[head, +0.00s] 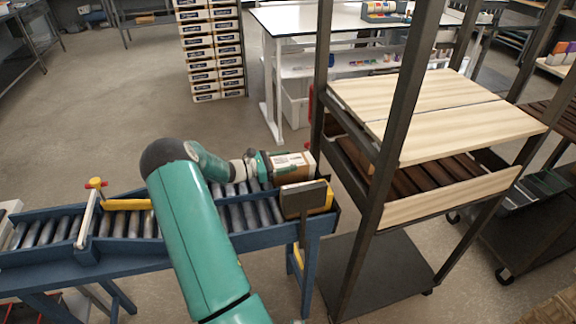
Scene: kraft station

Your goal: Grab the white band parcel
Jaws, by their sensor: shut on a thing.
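A brown parcel with a pale white band (290,162) is at the right part of the roller conveyor, near its end. My gripper (268,165) reaches it from the left and is shut on it. The fingers are small and partly hidden by the parcel and my wrist. I cannot tell whether the parcel touches the rollers.
The blue roller conveyor (200,248) has a dark end stop (304,199) in front of the parcel. A dark metal rack with wooden boards (430,105) stands close on the right. A white table (345,18) and stacked boxes (212,50) are behind. Open floor lies at the back left.

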